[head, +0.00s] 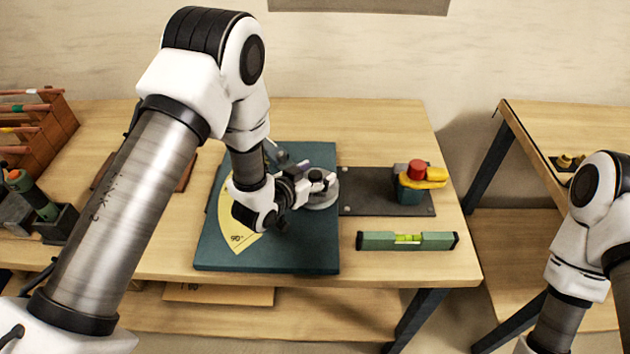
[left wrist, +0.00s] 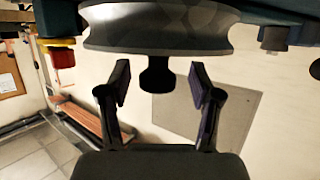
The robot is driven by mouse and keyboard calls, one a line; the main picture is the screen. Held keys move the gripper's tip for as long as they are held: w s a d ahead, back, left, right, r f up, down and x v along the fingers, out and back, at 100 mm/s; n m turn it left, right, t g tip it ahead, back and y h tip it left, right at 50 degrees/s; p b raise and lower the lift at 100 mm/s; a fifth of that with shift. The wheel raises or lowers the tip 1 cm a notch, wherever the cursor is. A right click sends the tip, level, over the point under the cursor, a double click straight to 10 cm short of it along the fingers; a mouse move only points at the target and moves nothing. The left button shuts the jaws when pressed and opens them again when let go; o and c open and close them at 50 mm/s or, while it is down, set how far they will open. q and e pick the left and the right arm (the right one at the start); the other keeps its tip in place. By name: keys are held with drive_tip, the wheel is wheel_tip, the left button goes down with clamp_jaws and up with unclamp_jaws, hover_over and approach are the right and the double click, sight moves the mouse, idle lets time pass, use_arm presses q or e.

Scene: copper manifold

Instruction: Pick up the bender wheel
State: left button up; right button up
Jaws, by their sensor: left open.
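The bender wheel (head: 325,200) is a grey metal disc at the right part of a dark teal bending plate (head: 305,255), partly hidden by my left gripper (head: 318,182). In the left wrist view the wheel (left wrist: 160,30) shows its grooved rim across the top. A dark knob (left wrist: 157,76) sticks out from its middle. My left gripper (left wrist: 160,84) is open, with the knob appearing between its two fingers; I see gaps on both sides. My right arm shows at the right edge of the head view, but its gripper is out of frame.
A dark base plate (head: 365,204) with a clamp bearing a red knob (head: 417,169) and yellow handle is right of the wheel. A green spirit level (head: 407,241) lies in front. A wooden rack (head: 45,135) stands far left. A second table (head: 545,125) is at right.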

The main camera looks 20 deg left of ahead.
use_arm(q)
drive_tip(key=shift+s+d+r, duration=0.1)
drive_tip(key=shift+s+r, duration=0.05)
drive_tip(key=shift+s, duration=0.1)
clamp_jaws()
drive_tip(key=shift+w+r, duration=0.1)
